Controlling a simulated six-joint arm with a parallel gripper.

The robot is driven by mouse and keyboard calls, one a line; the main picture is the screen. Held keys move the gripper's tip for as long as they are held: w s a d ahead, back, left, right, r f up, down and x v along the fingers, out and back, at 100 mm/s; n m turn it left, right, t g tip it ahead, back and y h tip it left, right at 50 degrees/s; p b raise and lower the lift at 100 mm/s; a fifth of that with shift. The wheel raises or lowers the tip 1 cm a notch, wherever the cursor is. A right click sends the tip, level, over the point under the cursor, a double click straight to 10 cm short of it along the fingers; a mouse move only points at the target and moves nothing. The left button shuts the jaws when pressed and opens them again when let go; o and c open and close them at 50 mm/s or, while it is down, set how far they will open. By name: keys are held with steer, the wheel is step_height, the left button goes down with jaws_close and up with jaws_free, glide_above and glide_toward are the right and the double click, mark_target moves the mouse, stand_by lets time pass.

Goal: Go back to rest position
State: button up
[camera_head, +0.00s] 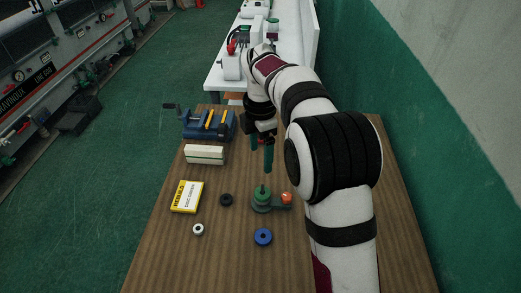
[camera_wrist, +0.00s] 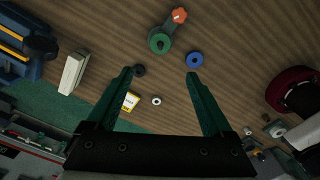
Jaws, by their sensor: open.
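My gripper (camera_head: 262,160) hangs over the wooden table, pointing down, with its two green fingers apart and nothing between them. In the wrist view my gripper (camera_wrist: 160,95) also shows open and empty. The same fixture shows at the top of the wrist view (camera_wrist: 160,41).
On the table (camera_head: 160,262) are a blue ring (camera_head: 263,237), a black ring (camera_head: 226,200), a white ring (camera_head: 198,230), a yellow-and-white box (camera_head: 187,196), a pale block (camera_head: 204,154) and a blue vise-like tool (camera_head: 208,125). A white bench (camera_head: 215,77) stands behind. A green wall (camera_head: 400,110) borders the right.

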steer(key=shift+r, duration=0.25)
steer(key=s+d+r+m, duration=0.3)
steer(key=s+d+m, duration=0.1)
steer(key=s+m, duration=0.3)
steer(key=s+d+r+m, duration=0.3)
steer(key=s+d+m, duration=0.1)
steer(key=s+m, duration=0.35)
steer(key=s+d+f+m+y, duration=0.1)
steer(key=s+f+m, duration=0.1)
steer(key=s+m, duration=0.5)
steer(key=s+d+f+m, duration=0.2)
steer(key=s+f+m, duration=0.1)
steer(key=s+m, duration=0.5)
steer(key=s, duration=0.3)
steer(key=shift+s+y, duration=0.2)
steer(key=shift+y, duration=0.2)
